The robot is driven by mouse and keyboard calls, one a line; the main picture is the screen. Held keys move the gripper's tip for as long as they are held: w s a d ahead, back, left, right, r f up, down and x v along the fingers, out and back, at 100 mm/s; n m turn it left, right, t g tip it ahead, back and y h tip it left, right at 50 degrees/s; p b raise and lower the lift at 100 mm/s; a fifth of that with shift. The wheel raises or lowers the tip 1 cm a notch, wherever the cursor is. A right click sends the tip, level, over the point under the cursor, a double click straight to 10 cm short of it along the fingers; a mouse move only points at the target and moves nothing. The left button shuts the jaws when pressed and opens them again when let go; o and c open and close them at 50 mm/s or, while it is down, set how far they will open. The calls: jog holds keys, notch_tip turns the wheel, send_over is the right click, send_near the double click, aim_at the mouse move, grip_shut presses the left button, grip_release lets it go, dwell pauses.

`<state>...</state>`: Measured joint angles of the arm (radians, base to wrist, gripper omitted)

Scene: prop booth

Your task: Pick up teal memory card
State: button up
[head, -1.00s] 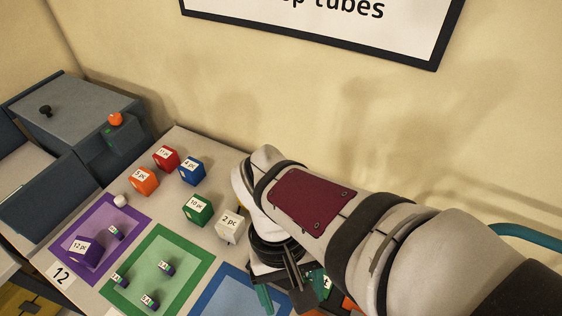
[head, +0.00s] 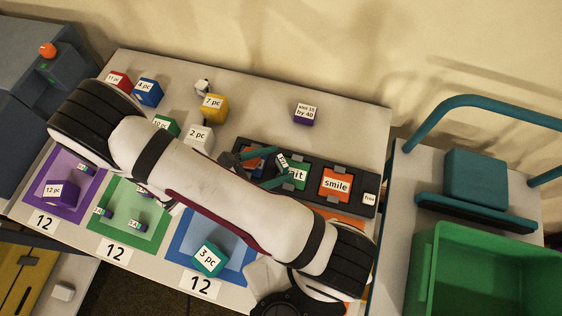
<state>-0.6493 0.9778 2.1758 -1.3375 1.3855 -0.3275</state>
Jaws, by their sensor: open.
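A small dark teal piece with a white label (head: 282,161) shows at the fingertips in the head view. It looks like the teal memory card, but it is small and partly hidden. My gripper (head: 280,167) is open over the black tray (head: 309,202), with one teal-tipped finger on either side of that piece. I cannot tell whether the fingers touch it. The green panel lettered "ait" (head: 297,177) lies just right of the fingertips, its left part covered.
An orange "smile" panel (head: 335,184) and a "free" label (head: 369,199) lie farther right on the tray. A purple block (head: 305,115) and yellow block (head: 214,108) stand behind. A teal "3 pc" cube (head: 208,259) sits on the blue mat (head: 184,241). A green bin (head: 430,285) stands right.

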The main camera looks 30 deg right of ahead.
aim_at(303, 168)
jog(key=x, duration=0.5)
jog(key=shift+s+d, duration=0.1)
jog(key=shift+s, duration=0.05)
grip_shut()
jog(key=shift+r, duration=0.2)
notch_tip(303, 168, up, 8)
jog(key=f, duration=0.2)
jog(key=s+d+f, duration=0.1)
jog(key=f, duration=0.2)
jog(key=s+d+f, duration=0.1)
jog(key=f, duration=0.2)
